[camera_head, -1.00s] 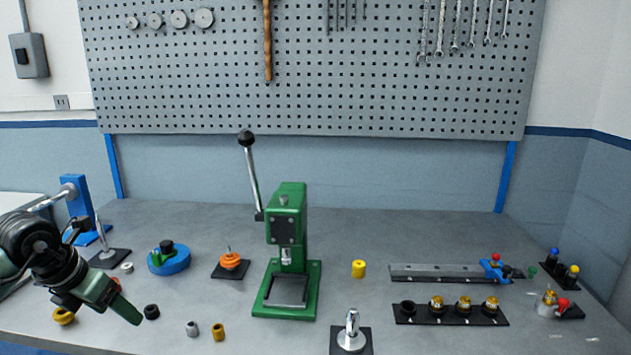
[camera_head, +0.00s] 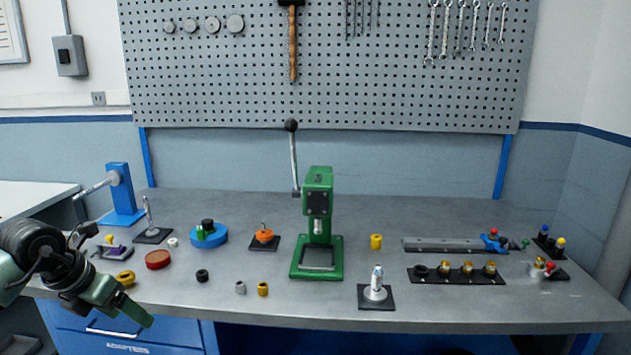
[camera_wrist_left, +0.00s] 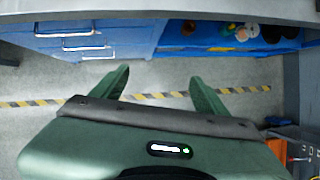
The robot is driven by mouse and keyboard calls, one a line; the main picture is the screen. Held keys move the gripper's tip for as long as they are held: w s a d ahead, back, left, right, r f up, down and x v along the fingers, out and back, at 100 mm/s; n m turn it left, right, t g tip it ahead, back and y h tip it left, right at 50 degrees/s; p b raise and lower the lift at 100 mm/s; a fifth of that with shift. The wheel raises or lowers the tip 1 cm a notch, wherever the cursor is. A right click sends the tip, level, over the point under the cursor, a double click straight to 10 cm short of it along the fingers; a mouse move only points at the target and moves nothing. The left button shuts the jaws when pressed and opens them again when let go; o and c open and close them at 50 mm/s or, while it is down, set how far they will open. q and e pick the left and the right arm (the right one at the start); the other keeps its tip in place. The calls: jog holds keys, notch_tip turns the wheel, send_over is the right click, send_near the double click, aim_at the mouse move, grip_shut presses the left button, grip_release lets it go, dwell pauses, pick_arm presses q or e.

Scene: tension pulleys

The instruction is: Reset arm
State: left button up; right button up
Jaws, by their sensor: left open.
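My left gripper (camera_head: 138,318) comes in from the left in the head view, at the front edge of the grey workbench (camera_head: 450,312), and points down and to the right. In the left wrist view its two green fingers (camera_wrist_left: 160,82) stand wide apart with nothing between them. The floor with a yellow and black stripe shows beyond them, and the bench edge is at the top. My right gripper is not in view.
A green press (camera_head: 318,225) stands mid-bench. A yellow ring (camera_head: 125,278) and red disc (camera_head: 158,260) lie near my left arm. Blue drawers (camera_head: 120,335) are below the bench front. A black strip holding brass parts (camera_head: 456,275) lies right.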

pick_arm(q)
jog(key=w+d+f+n+t+h, duration=0.4)
jog(key=d+f+n+h, duration=0.5)
jog(key=d+f, duration=0.65)
jog(key=s+a+f+n+t+y, duration=0.1)
jog(key=a+f+n+t+y, duration=0.1)
jog(key=f+n, duration=0.55)
jog(key=a+f+n+t+y, duration=0.2)
jog(key=f+n, duration=0.3)
jog(key=f, duration=0.5)
jog(key=s+a+f+n+g+y, duration=0.1)
jog(key=s+f+n+g+y, duration=0.3)
jog(key=s+f, duration=0.75)
jog(key=s+a+f+n+y, duration=0.2)
jog(key=s+f+n, duration=0.4)
jog(key=s+f, duration=0.5)
jog(key=s+d+f+n+g, duration=0.1)
jog(key=s+f+g, duration=0.1)
jog(key=s, duration=0.7)
jog(key=s+d+f+n+g, duration=0.2)
jog(key=s+f, duration=0.3)
jog(key=s, duration=0.5)
jog(key=s+d+f+n+g+y, duration=0.1)
jog(key=s+d+f+n+g, duration=0.1)
jog(key=s, duration=0.8)
notch_tip(320, 180, down, 2)
jog(key=shift+d+f+g, duration=0.15)
jog(key=shift+d+g, duration=0.05)
jog(key=shift+g, duration=0.6)
